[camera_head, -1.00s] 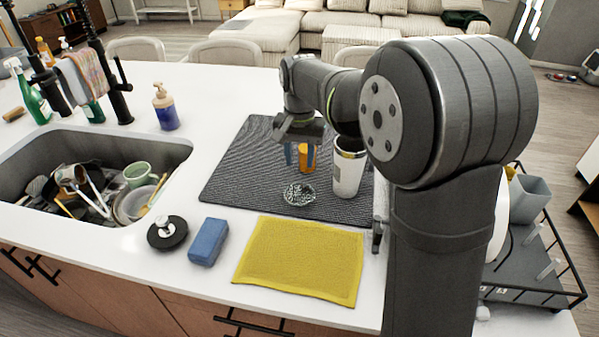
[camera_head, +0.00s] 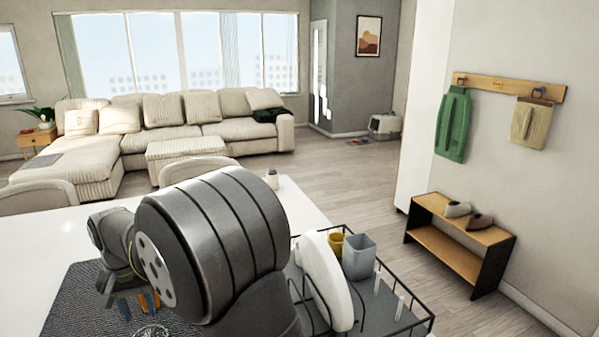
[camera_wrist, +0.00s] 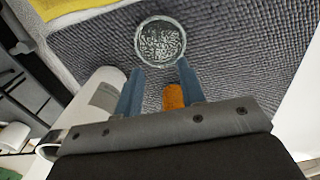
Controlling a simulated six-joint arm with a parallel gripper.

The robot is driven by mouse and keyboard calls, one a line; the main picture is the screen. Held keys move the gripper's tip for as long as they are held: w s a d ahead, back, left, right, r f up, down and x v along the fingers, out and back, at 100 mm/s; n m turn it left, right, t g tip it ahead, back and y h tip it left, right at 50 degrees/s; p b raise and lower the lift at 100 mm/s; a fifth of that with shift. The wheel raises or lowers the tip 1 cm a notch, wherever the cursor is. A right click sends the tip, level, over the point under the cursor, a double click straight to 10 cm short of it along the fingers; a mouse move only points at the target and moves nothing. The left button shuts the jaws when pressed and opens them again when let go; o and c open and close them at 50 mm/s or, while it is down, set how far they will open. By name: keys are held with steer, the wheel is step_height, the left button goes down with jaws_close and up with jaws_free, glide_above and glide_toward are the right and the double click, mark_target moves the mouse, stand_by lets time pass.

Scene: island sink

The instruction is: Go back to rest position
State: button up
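My gripper (camera_head: 135,305) is at the lower left of the head view, low over the dark mat (camera_head: 75,305), partly hidden by my arm. In the wrist view my gripper (camera_wrist: 160,66) has its two blue fingers spread apart. An orange thing (camera_wrist: 173,97) shows in the gap between them, nearer the right finger, with space on its left; it also shows in the head view (camera_head: 156,298). A round patterned glass dish (camera_wrist: 161,41) lies on the mat beyond the fingertips. A white tumbler (camera_wrist: 97,98) is left of the left finger.
A black wire rack (camera_head: 420,325) holds a white plate (camera_head: 325,275), a grey cup (camera_head: 358,256) and a yellow cup (camera_head: 334,245), right beside my arm. A yellow cloth (camera_wrist: 70,8) borders the mat.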

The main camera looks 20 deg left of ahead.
steer(key=shift+f, duration=1.75)
